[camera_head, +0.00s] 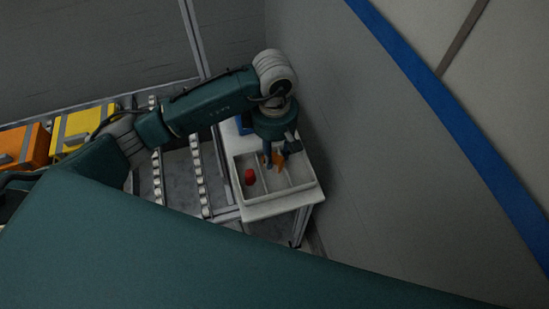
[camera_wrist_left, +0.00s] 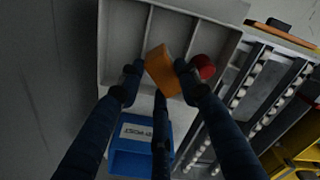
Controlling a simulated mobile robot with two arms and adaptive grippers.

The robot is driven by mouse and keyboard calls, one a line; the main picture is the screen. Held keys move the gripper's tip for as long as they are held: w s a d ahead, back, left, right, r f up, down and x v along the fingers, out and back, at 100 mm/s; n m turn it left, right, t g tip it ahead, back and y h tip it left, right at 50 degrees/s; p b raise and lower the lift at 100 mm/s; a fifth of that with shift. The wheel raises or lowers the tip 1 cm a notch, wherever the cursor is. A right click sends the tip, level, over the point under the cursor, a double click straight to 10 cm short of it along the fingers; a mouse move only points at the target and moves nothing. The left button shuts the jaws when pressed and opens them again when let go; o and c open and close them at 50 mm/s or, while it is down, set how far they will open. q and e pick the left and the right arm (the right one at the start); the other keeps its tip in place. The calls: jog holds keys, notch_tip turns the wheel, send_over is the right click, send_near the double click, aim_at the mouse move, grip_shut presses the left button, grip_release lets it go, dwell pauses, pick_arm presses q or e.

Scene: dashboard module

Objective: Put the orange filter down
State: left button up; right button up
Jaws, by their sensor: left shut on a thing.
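My left gripper (camera_head: 273,160) comes down from above over a light divided tray (camera_head: 306,196). My right gripper is not in view.
The tray stands on a small white table (camera_head: 262,212) close to a grey wall (camera_head: 370,190). A blue bin (camera_wrist_left: 133,140) with a white label is beside the tray. A roller conveyor (camera_head: 198,185) runs to the left, with yellow (camera_head: 78,127) and orange (camera_head: 30,143) boxes.

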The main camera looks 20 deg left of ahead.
aim_at(275, 162)
pick_arm(q)
notch_tip(275, 162, down, 4)
jog(key=shift+f+p, duration=0.2)
jog(key=shift+p, duration=0.25)
jog(key=shift+f, duration=0.15)
jog(key=o, duration=1.2)
jog(key=shift+c, duration=0.2)
